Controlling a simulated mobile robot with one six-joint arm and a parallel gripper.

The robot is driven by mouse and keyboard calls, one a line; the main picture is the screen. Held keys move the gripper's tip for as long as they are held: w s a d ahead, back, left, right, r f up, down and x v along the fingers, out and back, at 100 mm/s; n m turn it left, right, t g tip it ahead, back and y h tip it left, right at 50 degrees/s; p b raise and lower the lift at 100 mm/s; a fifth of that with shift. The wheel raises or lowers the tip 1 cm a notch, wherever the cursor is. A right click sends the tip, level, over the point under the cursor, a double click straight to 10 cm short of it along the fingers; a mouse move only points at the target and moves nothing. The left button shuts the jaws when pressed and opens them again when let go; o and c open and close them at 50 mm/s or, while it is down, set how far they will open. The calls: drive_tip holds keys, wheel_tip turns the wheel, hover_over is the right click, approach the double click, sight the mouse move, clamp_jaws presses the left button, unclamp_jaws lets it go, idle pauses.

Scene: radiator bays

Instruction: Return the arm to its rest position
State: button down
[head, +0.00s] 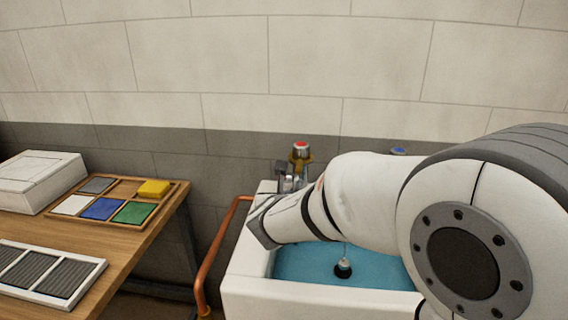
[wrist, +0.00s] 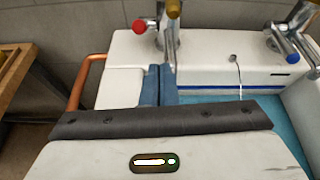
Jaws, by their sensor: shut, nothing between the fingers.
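My arm (head: 365,205) reaches from the right across a white sink with blue water. Its wrist end is low over the sink's left side. In the wrist view, the two blue-grey fingers of my gripper (wrist: 160,70) lie side by side, shut and empty, over the sink's white left ledge. They point towards the tap with the red top (wrist: 139,26). In the head view the fingers cannot be made out clearly.
The sink (head: 250,285) holds a black plug (head: 343,268) on a chain. A blue-topped tap (wrist: 293,58) stands at right. A copper pipe (head: 212,262) runs along its left. A wooden table (head: 130,245) carries a tray of coloured tiles (head: 165,215), a white box (head: 38,182) and a grille (head: 45,272).

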drive_tip(key=s+d+r+m+g+h+p, duration=0.25)
drive_tip(key=s+d+m, duration=0.25)
drive_tip(key=d+m, duration=0.35)
drive_tip(key=s+d+r+m+g+h+p, duration=0.2)
drive_tip(key=s+d+m+g+p, duration=0.1)
drive_tip(key=s+d+m, duration=0.45)
drive_tip(key=s+r+m+g+y+p, duration=0.2)
drive_tip(key=s+m+g+y+p, duration=0.3)
drive_tip(key=s+m, duration=0.9)
drive_tip(key=shift+a+r+m+y+p, duration=0.25)
drive_tip(key=shift+a+m+y+p, duration=0.25)
drive_tip(key=shift+m, duration=2.3)
drive_tip(key=shift+d, duration=0.1)
drive_tip(key=shift+s, duration=0.15)
